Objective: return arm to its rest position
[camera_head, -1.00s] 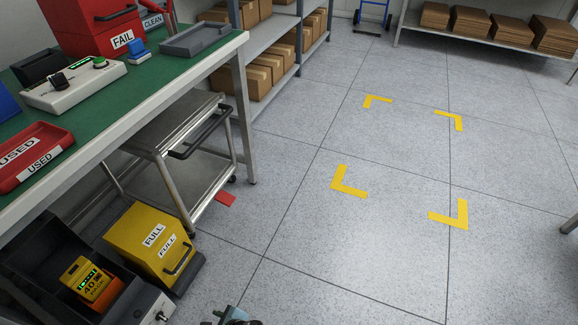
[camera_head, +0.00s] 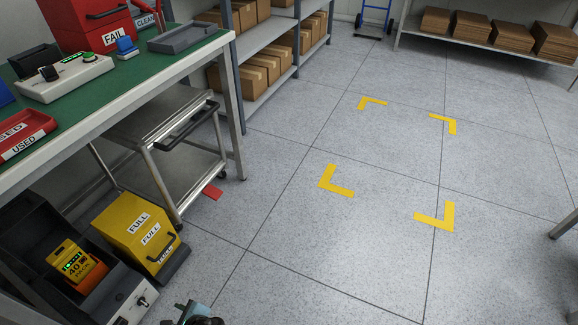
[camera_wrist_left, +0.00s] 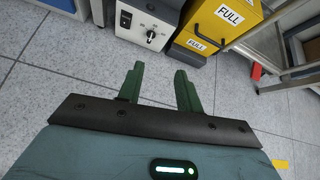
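My left gripper shows in the left wrist view (camera_wrist_left: 158,82) with its two green fingers apart and nothing between them. Bare floor shows between and around the fingers. In the head view only a small part of my left arm's end (camera_head: 195,314) shows at the bottom edge, over the floor. My right gripper is in neither view.
A yellow FULL box (camera_head: 138,235) and a dark charger bay holding an orange battery pack (camera_head: 78,268) stand left of my left arm. A metal cart (camera_head: 160,125) and the green-topped bench (camera_head: 165,72) are beyond. The floor with yellow corner marks (camera_head: 335,185) is clear.

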